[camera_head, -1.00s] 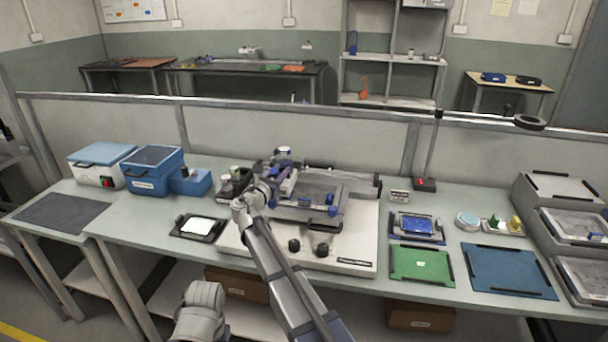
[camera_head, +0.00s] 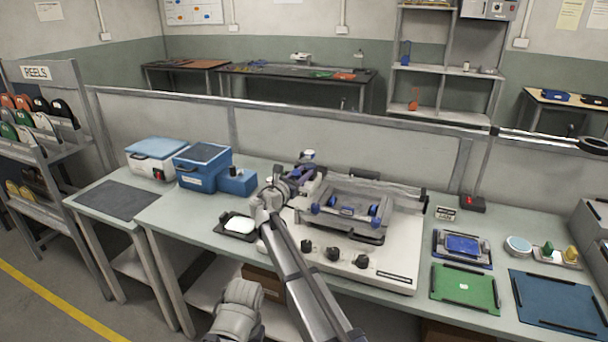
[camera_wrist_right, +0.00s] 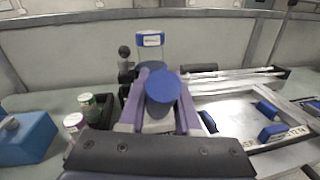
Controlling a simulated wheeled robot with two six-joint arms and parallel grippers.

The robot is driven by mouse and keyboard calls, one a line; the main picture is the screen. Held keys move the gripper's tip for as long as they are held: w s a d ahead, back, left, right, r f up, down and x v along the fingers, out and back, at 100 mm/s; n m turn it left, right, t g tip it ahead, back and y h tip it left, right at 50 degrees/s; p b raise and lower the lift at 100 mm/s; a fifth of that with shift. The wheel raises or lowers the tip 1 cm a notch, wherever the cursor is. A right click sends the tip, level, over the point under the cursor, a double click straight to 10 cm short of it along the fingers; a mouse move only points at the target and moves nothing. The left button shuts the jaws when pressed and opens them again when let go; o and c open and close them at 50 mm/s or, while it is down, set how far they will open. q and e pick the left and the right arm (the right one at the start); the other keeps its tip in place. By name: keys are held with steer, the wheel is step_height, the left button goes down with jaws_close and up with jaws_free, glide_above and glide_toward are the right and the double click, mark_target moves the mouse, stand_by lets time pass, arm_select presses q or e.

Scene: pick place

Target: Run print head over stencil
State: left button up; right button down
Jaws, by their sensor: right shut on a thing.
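The stencil printer, a pale machine (camera_head: 370,262) with black knobs on its front, stands mid-bench. Its metal-framed stencil (camera_wrist_right: 228,108) lies flat, with blue clamps at its edges. My right gripper (camera_wrist_right: 158,88) is at the printer's left side, with purple-grey fingers shut around the blue-topped knob (camera_wrist_right: 163,88) of the print head. A dark bolted bar (camera_wrist_right: 160,155) fills the front of the wrist view. The contact under the knob is hidden. In the head view my right arm covers part of the printer's left side.
Left of the printer are a white-topped pad (camera_head: 240,225), a blue box (camera_head: 203,168) and small jars (camera_wrist_right: 90,105). To the right lie a blue fixture (camera_head: 462,245), a green board (camera_head: 465,288) and a blue mat (camera_head: 555,302). A partition stands behind the bench.

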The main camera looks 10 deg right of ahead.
steer(key=c, duration=0.7)
jaws_free()
steer(key=shift+w+a, duration=0.2)
steer(key=shift+a, duration=0.15)
steer(key=shift+o, duration=0.5)
steer(key=shift+d, duration=0.1)
steer(key=shift+s, duration=0.1)
steer(key=v, duration=0.7)
steer(key=shift+s+a, duration=0.25)
